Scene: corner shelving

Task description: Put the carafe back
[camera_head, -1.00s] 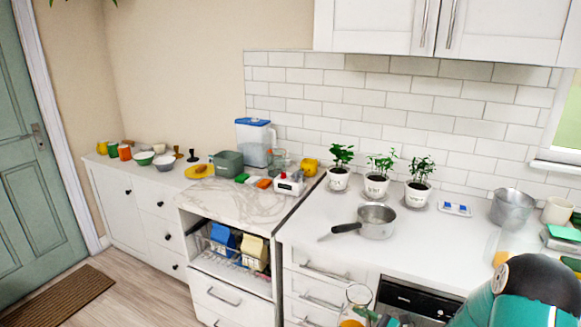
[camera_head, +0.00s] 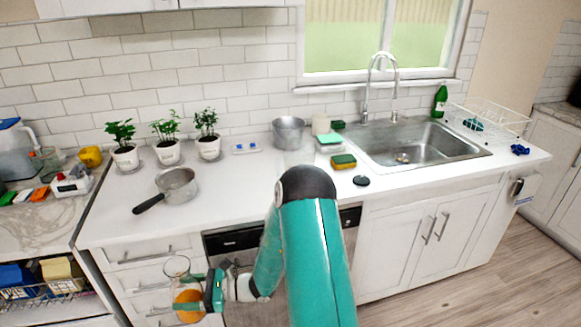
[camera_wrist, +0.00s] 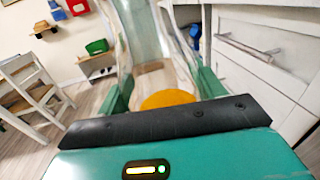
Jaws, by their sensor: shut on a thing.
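The carafe (camera_head: 177,266) is clear glass with a flared top and an orange part (camera_head: 187,306) low down. It is held roughly upright in front of the drawers, left of my arm. My gripper (camera_head: 193,292) is shut on it from the right side. In the wrist view the clear glass (camera_wrist: 140,35) stands between the two green fingers (camera_wrist: 163,88), with the orange part (camera_wrist: 168,98) behind the dark palm edge. The carafe's lower end is hidden in the wrist view.
A saucepan (camera_head: 177,186), several potted plants (camera_head: 165,140) and a metal bucket (camera_head: 288,133) stand on the white counter (camera_head: 235,190). A sink (camera_head: 425,145) and wire rack (camera_head: 490,120) are right. The marble-topped cabinet (camera_head: 40,215) at left holds a small scale (camera_head: 72,184). The counter's front middle is clear.

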